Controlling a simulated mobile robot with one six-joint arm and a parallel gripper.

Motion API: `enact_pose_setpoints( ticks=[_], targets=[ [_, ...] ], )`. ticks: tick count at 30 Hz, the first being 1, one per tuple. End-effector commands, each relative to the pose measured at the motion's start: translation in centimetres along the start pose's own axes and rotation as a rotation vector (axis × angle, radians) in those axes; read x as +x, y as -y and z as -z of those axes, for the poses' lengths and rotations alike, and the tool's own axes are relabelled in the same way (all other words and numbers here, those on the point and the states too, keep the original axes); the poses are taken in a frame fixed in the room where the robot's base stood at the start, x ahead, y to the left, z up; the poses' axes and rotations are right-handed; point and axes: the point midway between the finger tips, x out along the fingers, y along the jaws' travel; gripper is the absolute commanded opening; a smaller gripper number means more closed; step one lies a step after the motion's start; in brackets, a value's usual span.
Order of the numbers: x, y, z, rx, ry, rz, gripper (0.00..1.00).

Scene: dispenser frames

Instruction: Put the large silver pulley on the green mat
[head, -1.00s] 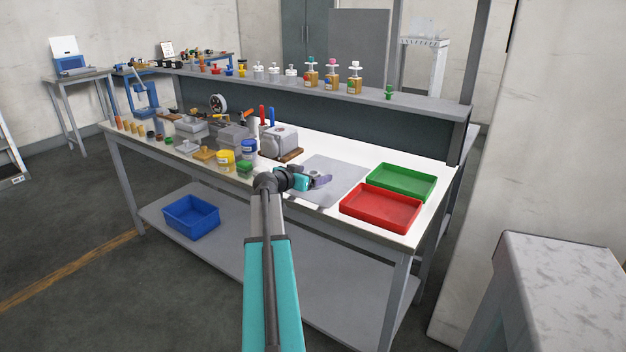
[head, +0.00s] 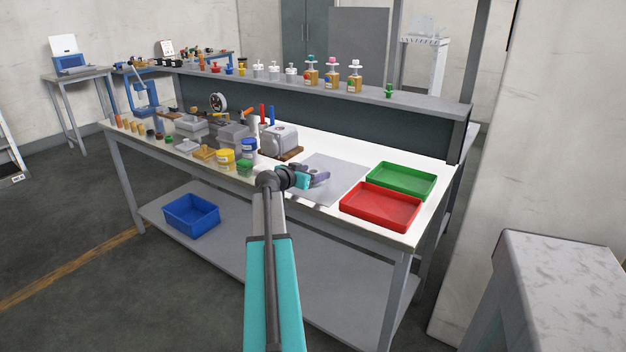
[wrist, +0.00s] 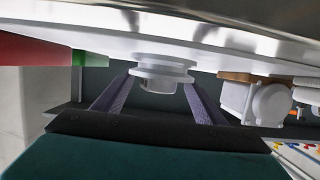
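My gripper (head: 320,176) is low over the grey mat (head: 343,178) in the head view, its purple fingers pointing right. The wrist view is upside down, and there the fingers (wrist: 158,82) are spread. A pale silver, stepped round piece (wrist: 160,76), which looks like the pulley, is at the fingertips, between or just beyond them; contact is not clear. The fingers and wrist hide it in the head view. I see no green mat; the green thing on the bench is a shallow tray (head: 402,179).
A red tray (head: 381,207) lies right of the grey mat, in front of the green one. A grey machine on a wooden base (head: 280,142) stands at the mat's left. Jars and small parts crowd the bench's left. The raised shelf (head: 420,100) runs behind, bearing several knobbed pieces.

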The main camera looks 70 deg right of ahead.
Motion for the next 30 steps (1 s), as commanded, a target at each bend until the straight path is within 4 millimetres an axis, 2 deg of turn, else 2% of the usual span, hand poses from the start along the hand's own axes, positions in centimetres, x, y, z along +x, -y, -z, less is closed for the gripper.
enact_pose_setpoints(
  ticks=[1, 2, 13, 26, 30],
  targets=[
    [0.0, 0.0, 0.0, 0.001, 0.0, 0.0, 0.31],
    [0.0, 0.0, 0.1, 0.0, -0.001, 0.0, 0.26],
    [-0.1, 0.0, 0.4, 0.001, -0.002, 0.0, 0.26],
    [-1.1, 0.0, 3.5, 0.002, -0.003, 0.001, 0.26],
    [-2.1, -0.8, 3.1, 0.0, -0.001, 0.001, 0.26]
  ],
)
